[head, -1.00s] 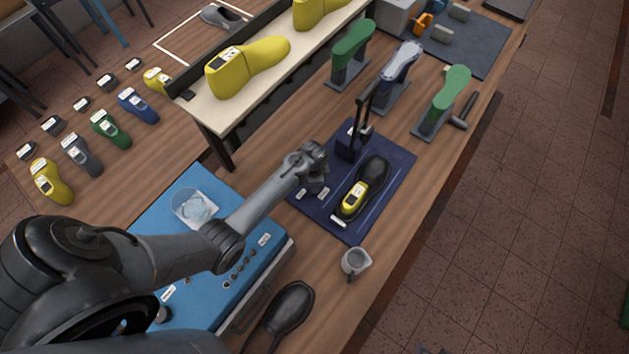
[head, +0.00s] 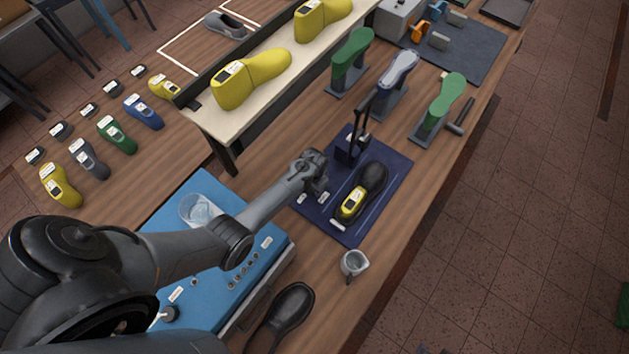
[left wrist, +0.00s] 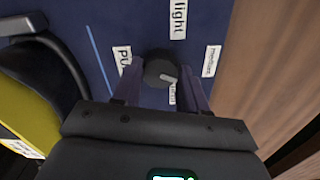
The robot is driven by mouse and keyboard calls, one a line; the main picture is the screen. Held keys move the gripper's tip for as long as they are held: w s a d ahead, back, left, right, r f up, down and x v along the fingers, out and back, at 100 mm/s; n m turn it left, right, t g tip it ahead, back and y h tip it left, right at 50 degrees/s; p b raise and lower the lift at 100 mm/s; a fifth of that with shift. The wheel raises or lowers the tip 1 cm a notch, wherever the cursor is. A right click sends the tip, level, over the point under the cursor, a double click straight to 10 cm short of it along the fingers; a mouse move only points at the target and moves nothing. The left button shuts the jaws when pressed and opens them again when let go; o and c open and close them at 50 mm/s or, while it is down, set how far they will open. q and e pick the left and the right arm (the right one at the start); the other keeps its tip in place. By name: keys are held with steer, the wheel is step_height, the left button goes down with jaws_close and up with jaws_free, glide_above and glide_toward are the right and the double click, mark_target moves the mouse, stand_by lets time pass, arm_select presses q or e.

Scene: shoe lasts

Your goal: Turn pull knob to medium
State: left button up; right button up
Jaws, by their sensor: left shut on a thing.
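A round dark knob (left wrist: 158,70) with a pale pointer mark sits on the dark blue board (left wrist: 105,18) in the left wrist view. Its pointer mark is toward the lower right of the picture. My left gripper (left wrist: 162,84) has a finger on each side of the knob and is shut on it. A "light" label (left wrist: 178,18) is above the knob, a "PU…" label (left wrist: 123,59) to its left, and a smaller label (left wrist: 212,61) to its right. Another label below is partly hidden. In the head view my left gripper (head: 317,182) covers the knob. My right gripper is not in view.
A blue panel (head: 190,255) lies under my left arm.

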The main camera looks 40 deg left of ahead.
arm_select(q)
steer(key=n+p, duration=0.1)
steer(key=n, duration=0.3)
steer(key=shift+n, duration=0.4)
stand_by(0.4)
steer(key=o, duration=1.1)
steer(key=shift+c, duration=0.2)
steer(key=shift+r, duration=0.1)
steer(key=shift+r+p, duration=0.25)
steer(key=shift+p, duration=0.05)
step_height(320, 180, up, 10)
steer(key=p, duration=0.1)
